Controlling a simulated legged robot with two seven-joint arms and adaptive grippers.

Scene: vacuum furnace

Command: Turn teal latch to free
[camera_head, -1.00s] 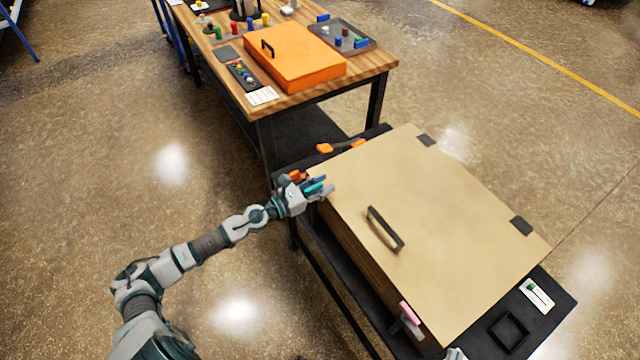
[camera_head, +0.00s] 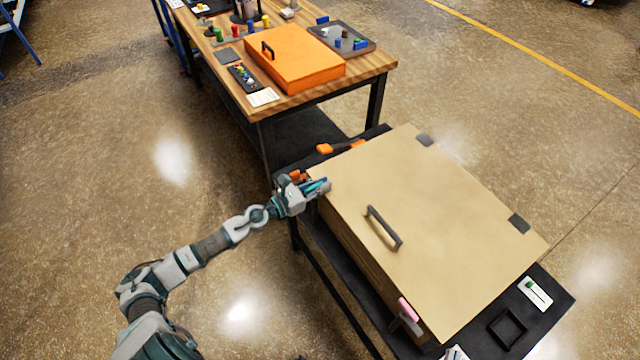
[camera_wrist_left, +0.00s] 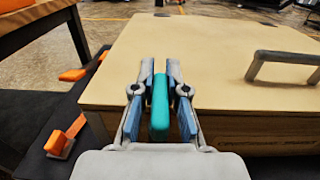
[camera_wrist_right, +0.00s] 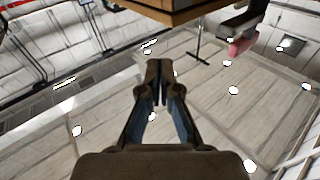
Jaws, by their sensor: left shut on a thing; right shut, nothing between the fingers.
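The teal latch (camera_wrist_left: 159,105) stands upright at the near edge of the tan box lid (camera_wrist_left: 215,45) in the left wrist view. My left gripper (camera_wrist_left: 160,78) is shut on it, with one finger on each side. In the head view, this gripper (camera_head: 312,187) is at the box's left corner and partly hides the teal latch (camera_head: 318,185). My right gripper (camera_wrist_right: 158,75) is shut and empty in the right wrist view, below the box and apart from the pink latch (camera_wrist_right: 238,47). The pink latch (camera_head: 408,310) also shows at the box's front side.
The box stands on a dark table (camera_head: 550,290) and has a dark lid handle (camera_head: 384,228). Orange parts (camera_head: 340,147) lie behind its left corner. A wooden table (camera_head: 375,65) with an orange case (camera_head: 295,60) stands beyond. Floor to the left is open.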

